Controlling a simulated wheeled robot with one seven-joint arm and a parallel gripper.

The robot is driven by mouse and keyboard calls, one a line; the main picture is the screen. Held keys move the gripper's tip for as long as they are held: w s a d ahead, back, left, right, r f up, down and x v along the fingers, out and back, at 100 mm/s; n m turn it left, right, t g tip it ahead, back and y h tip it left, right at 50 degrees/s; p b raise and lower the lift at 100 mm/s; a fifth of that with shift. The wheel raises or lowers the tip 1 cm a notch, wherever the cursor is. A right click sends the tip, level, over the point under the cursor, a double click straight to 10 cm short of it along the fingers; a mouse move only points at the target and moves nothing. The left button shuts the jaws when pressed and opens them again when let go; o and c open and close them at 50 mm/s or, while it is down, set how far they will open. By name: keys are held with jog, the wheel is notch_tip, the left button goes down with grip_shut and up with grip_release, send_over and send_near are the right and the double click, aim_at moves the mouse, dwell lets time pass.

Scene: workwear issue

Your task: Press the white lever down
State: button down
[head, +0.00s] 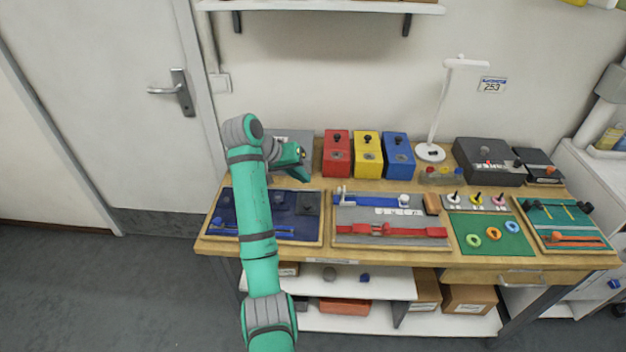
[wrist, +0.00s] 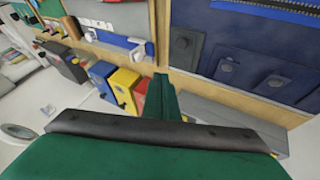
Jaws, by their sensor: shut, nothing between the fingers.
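A small white lever (head: 342,193) stands at the left end of a blue strip on the middle grey board (head: 345,238). It seems to stick up; its exact angle is too small to tell. In the wrist view a white part that looks like this lever (wrist: 138,52) shows left of the fingers, at the end of the blue strip. My gripper (head: 303,174) is above the back of the bench, left of and behind the lever, and apart from it. Its green fingers (wrist: 160,97) are closed together and empty.
Red (head: 337,153), yellow (head: 367,155) and blue (head: 398,155) boxes stand behind the middle board. A dark blue board (head: 225,216) lies to the left, partly hidden by my arm. A grey box (head: 296,136) is behind my gripper. A white lamp (head: 430,152) stands further right.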

jog(key=x, duration=0.9)
jog(key=shift+d+f, duration=0.1)
jog(key=shift+d, duration=1.9)
